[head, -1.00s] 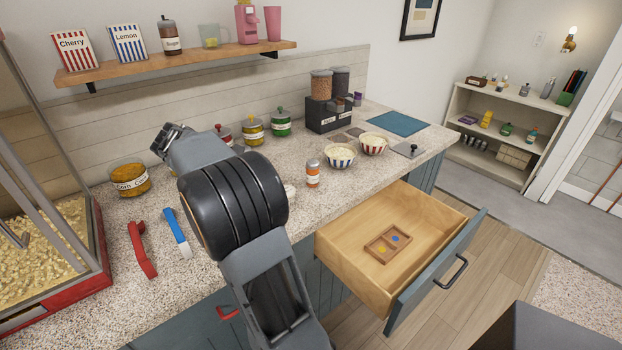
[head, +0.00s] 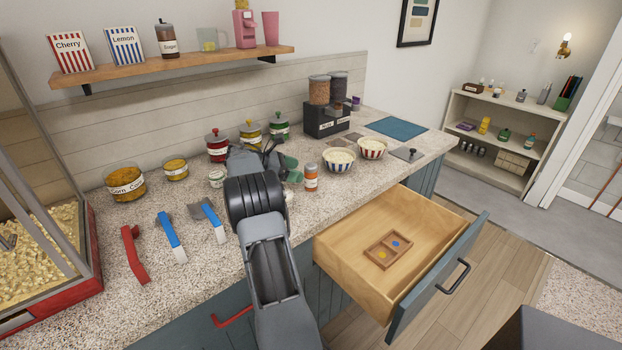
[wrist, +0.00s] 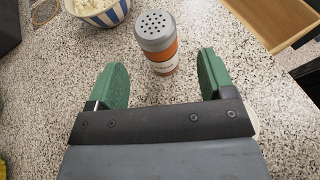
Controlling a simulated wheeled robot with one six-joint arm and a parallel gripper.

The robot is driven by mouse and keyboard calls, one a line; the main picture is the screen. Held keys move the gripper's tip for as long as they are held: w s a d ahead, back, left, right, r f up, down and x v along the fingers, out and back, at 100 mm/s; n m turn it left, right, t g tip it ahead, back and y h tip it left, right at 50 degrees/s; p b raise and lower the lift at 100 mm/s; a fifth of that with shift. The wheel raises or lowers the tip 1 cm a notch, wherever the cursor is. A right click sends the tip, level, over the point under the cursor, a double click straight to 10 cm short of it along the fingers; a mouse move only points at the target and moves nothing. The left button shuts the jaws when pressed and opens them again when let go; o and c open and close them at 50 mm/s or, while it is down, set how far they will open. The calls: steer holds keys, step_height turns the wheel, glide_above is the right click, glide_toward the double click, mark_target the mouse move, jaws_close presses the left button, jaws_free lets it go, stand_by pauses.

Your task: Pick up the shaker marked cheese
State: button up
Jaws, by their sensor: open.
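An orange shaker (head: 311,178) with a grey lid and a white label stands upright on the counter, left of the striped bowls. In the wrist view the shaker (wrist: 158,45) shows its perforated grey top; its label is too small and tilted to read surely. My gripper (head: 292,170) is low over the counter just left of the shaker. Its green fingers are spread, and in the wrist view my gripper (wrist: 160,74) faces the shaker, which stands near the fingertips, between their lines. Nothing is held.
Two striped bowls (head: 338,160) (head: 372,149) stand just right of the shaker. Lidded jars (head: 217,146) stand behind my arm, and scoops (head: 171,238) lie to the left. An open drawer (head: 345,285) with a small wooden tray (head: 388,251) juts out below the counter's front edge.

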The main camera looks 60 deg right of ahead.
mark_target(311, 173)
steer(key=shift+f+x, duration=0.2)
steer(key=shift+x, duration=2.95)
steer(key=shift+w, duration=0.1)
steer(key=c, duration=1)
steer(key=shift+c, duration=0.2)
steer(key=shift+r, duration=0.15)
